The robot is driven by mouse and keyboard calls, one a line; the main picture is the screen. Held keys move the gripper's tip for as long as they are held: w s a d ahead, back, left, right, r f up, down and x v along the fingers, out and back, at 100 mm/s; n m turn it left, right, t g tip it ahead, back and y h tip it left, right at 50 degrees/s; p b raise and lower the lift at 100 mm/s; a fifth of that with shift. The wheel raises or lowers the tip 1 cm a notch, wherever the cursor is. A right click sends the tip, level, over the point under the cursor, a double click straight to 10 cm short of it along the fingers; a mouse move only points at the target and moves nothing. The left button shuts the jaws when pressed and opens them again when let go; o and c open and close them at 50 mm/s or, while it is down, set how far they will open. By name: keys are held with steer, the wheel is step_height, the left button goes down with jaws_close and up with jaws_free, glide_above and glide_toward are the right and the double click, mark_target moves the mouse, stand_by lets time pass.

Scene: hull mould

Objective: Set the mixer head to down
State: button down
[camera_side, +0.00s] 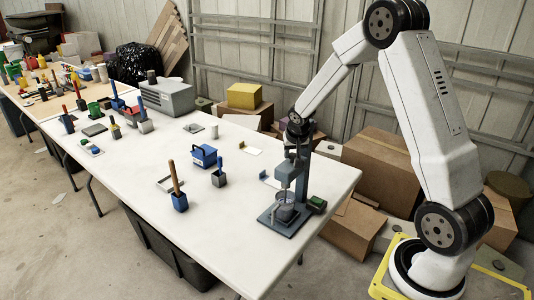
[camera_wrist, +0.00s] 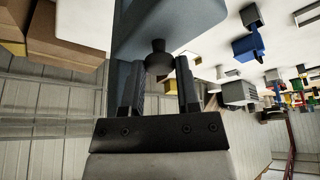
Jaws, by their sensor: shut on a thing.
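The mixer stands at the near right corner of the white table in the side view. It has a dark grey base (camera_side: 284,219), an upright column (camera_side: 303,176) and a blue-grey head (camera_side: 286,173) over a grey cup (camera_side: 286,211). The head is level, and its lower part reaches down towards the cup; whether it enters the cup is hard to tell. My gripper (camera_side: 296,148) is at the top of the mixer. In the wrist view my gripper (camera_wrist: 160,78) is shut on a dark round knob (camera_wrist: 158,58) in front of the blue-grey mixer body (camera_wrist: 135,20).
A dark green block (camera_side: 317,204) sits beside the mixer base. A blue pot with a wooden handle (camera_side: 179,200), a grey pot (camera_side: 219,179) and a blue caddy (camera_side: 204,156) stand to the left. Cardboard boxes (camera_side: 378,165) are on the floor behind. The table's front middle is clear.

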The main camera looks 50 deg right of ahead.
steer(key=shift+c, duration=1.6)
jaws_free()
steer(key=shift+r, duration=0.15)
steer(key=v, duration=0.7)
steer(key=shift+r, duration=0.2)
steer(key=shift+s+a, duration=0.15)
steer(key=s+a+f+n+y, duration=0.1)
steer(key=s+a+n, duration=0.3)
steer(key=a, duration=0.6)
steer(key=s+a+f+n+y, duration=0.2)
steer(key=s+a+n, duration=0.3)
steer(key=s+a, duration=0.4)
steer(key=shift+a+f+g, duration=0.3)
steer(key=shift+a+f, duration=0.35)
steer(key=shift+a, duration=0.05)
